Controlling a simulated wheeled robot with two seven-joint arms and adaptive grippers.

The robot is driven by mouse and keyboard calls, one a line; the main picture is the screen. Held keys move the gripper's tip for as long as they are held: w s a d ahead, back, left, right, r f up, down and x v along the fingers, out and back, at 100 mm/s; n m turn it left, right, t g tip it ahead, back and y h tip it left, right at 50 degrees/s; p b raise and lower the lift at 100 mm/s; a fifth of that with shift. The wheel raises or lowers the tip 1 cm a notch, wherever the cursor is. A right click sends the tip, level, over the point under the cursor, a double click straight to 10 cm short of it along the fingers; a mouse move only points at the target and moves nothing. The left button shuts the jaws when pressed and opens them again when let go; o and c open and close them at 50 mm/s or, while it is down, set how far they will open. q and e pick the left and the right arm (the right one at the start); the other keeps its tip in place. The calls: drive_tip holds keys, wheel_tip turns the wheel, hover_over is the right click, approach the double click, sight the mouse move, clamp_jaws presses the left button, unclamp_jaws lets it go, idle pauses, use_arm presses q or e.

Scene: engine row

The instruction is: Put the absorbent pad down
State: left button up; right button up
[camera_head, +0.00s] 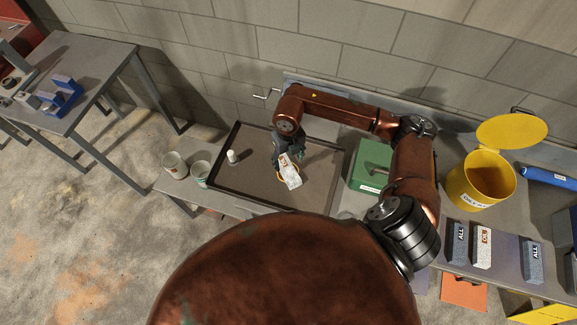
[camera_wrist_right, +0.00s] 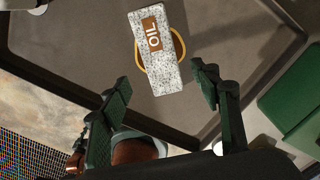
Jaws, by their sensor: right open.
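The absorbent pad (camera_head: 291,174) is a speckled white-grey block with a brown OIL label. It lies in the dark tray (camera_head: 232,191) across a round thing with a yellow-orange rim, mostly hidden under it. In the right wrist view the pad (camera_wrist_right: 157,62) lies tilted over the yellow-orange rim (camera_wrist_right: 179,46). My right gripper (camera_wrist_right: 162,78) is open, its green fingers apart on either side of the pad's near end, with no clear contact. In the head view my right gripper (camera_head: 287,156) is over the tray by the pad. My left gripper is not in view.
A small white item (camera_head: 232,157) stands in the tray. Two cups (camera_head: 175,165) (camera_head: 200,172) stand left of it, a green box (camera_head: 371,165) right of it. Farther right are a yellow bin (camera_head: 480,182) with its lid open and several labelled pads (camera_head: 482,248).

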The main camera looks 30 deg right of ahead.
drive_tip(key=shift+r, duration=2.3)
